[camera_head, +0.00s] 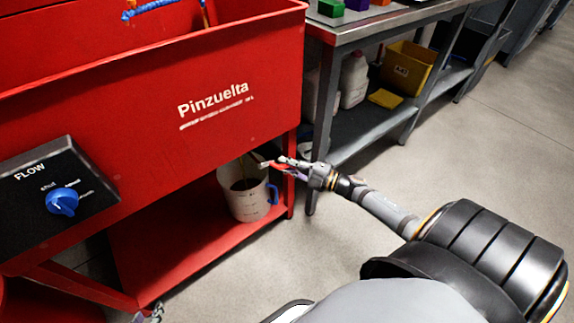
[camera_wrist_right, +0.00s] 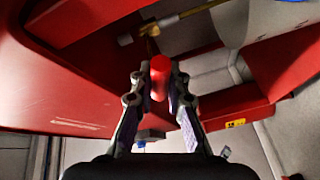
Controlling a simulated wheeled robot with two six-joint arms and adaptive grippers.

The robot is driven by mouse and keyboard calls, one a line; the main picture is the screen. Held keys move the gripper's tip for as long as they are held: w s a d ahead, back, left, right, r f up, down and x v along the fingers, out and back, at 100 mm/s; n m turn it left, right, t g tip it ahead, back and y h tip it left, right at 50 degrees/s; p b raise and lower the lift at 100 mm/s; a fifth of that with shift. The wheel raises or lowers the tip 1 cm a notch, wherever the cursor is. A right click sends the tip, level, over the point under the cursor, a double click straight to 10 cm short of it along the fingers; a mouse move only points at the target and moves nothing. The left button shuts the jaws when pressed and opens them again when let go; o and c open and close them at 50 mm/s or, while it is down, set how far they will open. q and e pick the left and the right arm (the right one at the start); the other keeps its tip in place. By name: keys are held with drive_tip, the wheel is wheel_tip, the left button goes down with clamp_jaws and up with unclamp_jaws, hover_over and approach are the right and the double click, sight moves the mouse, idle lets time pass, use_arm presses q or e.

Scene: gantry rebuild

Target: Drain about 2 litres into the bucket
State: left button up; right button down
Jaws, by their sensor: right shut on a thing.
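The whitish bucket (camera_head: 250,204) with measuring marks and a blue handle stands upright on the red lower shelf, under the red tank (camera_head: 240,70). Dark liquid (camera_head: 244,184) shows inside it, and a thin brownish streak (camera_head: 242,166) runs down into its mouth. I cannot read the level. My right gripper (camera_head: 284,165) is beside and above the bucket's rim, shut on a red valve handle (camera_wrist_right: 160,76). A brass-coloured pipe (camera_wrist_right: 185,18) shows beyond the handle in the wrist view. A bit of my left gripper (camera_head: 150,314) shows at the bottom edge; its jaws are unclear.
A black FLOW panel with a blue knob (camera_head: 62,201) is on the tank's front left. A grey metal bench (camera_head: 375,28) stands at the right, with a yellow bin (camera_head: 407,68) and a white jug (camera_head: 354,80) on its lower shelf. The floor at right is clear.

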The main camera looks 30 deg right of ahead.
drive_tip(key=shift+d+r+n+p, duration=0.1)
drive_tip(key=shift+r+n+p, duration=0.5)
drive_tip(key=shift+p, duration=0.6)
drive_tip(key=shift+d+r+n+g+h+p, duration=0.1)
drive_tip(key=shift+r+n+g+h+p, duration=0.25)
drive_tip(key=shift+r+p, duration=0.3)
drive_tip(key=shift+r+n+g+h+p, duration=0.3)
drive_tip(key=shift+n+p, duration=0.25)
drive_tip(key=shift+p, duration=0.7)
drive_tip(key=shift+f+n, duration=0.1)
drive_tip(key=shift+n, duration=0.2)
use_arm(q)
drive_tip(key=s+a+r+g+y, duration=0.1)
drive_tip(key=s+r+g, duration=0.1)
drive_tip(key=s+g, duration=0.4)
drive_tip(key=shift+s+a+g, duration=0.3)
drive_tip(key=shift+s+a, duration=0.05)
drive_tip(key=shift+s, duration=0.6)
use_arm(e)
drive_tip(key=c, duration=1.3)
unclamp_jaws()
